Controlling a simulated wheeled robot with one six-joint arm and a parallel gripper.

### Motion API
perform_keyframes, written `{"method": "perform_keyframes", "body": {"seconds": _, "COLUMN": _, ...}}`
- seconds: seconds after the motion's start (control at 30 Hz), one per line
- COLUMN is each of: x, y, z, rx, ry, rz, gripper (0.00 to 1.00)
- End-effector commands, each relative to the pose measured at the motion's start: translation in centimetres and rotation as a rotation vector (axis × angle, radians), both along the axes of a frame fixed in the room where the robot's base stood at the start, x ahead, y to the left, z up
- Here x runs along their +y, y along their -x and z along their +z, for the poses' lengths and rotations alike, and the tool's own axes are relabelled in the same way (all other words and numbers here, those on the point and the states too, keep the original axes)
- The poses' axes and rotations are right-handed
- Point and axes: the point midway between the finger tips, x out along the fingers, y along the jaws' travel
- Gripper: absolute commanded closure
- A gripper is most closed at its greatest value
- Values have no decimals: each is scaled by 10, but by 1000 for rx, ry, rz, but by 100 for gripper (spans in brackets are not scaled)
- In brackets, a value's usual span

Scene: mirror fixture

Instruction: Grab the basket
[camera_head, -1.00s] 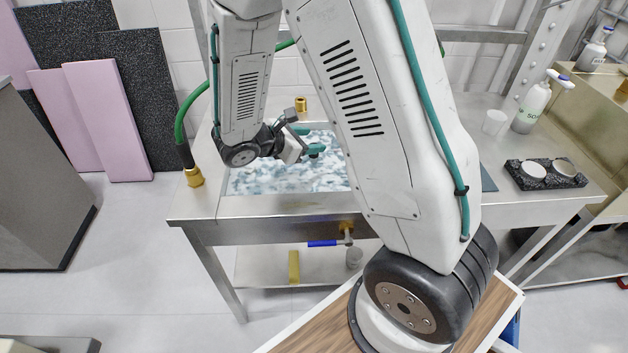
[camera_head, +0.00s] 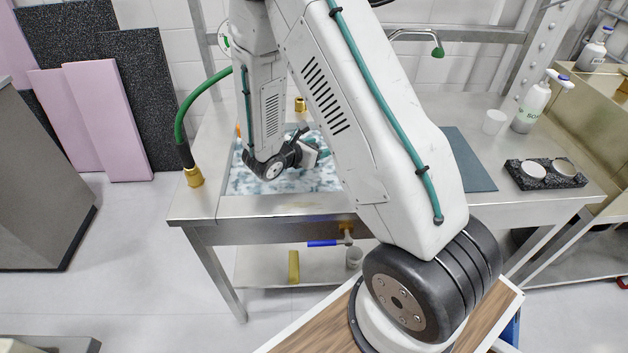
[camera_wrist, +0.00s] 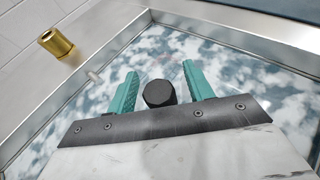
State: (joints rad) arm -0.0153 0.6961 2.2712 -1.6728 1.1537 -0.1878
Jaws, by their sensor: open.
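My gripper (camera_wrist: 161,69) is open over the sink in the wrist view, its two teal fingers apart. A dark, round-ended piece (camera_wrist: 160,93) shows between the fingers; I cannot tell whether it is part of the basket, and no contact is visible. In the head view, my gripper (camera_head: 321,150) is over the right half of the sink, partly hidden by my arm. No basket can be clearly made out in either view. The sink (camera_head: 240,183) has a mottled blue-white, water-like surface.
A brass fitting (camera_wrist: 56,42) stands beside the sink's rim. A green hose with a brass end (camera_head: 193,177) hangs at the bench's left. A dark green mat (camera_head: 467,160), white cup (camera_head: 494,122), bottle (camera_head: 531,108) and black holder (camera_head: 546,174) are on the right.

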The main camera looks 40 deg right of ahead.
Motion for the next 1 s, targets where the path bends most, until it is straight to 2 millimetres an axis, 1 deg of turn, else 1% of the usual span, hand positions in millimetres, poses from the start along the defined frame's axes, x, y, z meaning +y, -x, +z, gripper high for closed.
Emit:
{"method": "perform_keyframes", "body": {"seconds": 0.17, "x": 0, "y": 0, "z": 0, "rx": 0, "ry": 0, "rz": 0, "gripper": 48}}
{"method": "perform_keyframes", "body": {"seconds": 0.27, "x": 0, "y": 0, "z": 0, "rx": 0, "ry": 0, "rz": 0, "gripper": 73}}
{"method": "perform_keyframes", "body": {"seconds": 0.3, "x": 0, "y": 0, "z": 0, "rx": 0, "ry": 0, "rz": 0, "gripper": 84}}
{"method": "perform_keyframes", "body": {"seconds": 0.37, "x": 0, "y": 0, "z": 0, "rx": 0, "ry": 0, "rz": 0, "gripper": 100}}
{"method": "perform_keyframes", "body": {"seconds": 0.77, "x": 0, "y": 0, "z": 3, "rx": -1, "ry": 2, "rz": 0, "gripper": 100}}
{"method": "perform_keyframes", "body": {"seconds": 0.87, "x": 0, "y": -1, "z": 8, "rx": -3, "ry": 2, "rz": 0, "gripper": 100}}
{"method": "perform_keyframes", "body": {"seconds": 1.0, "x": 0, "y": -1, "z": 22, "rx": -4, "ry": 1, "rz": -1, "gripper": 100}}
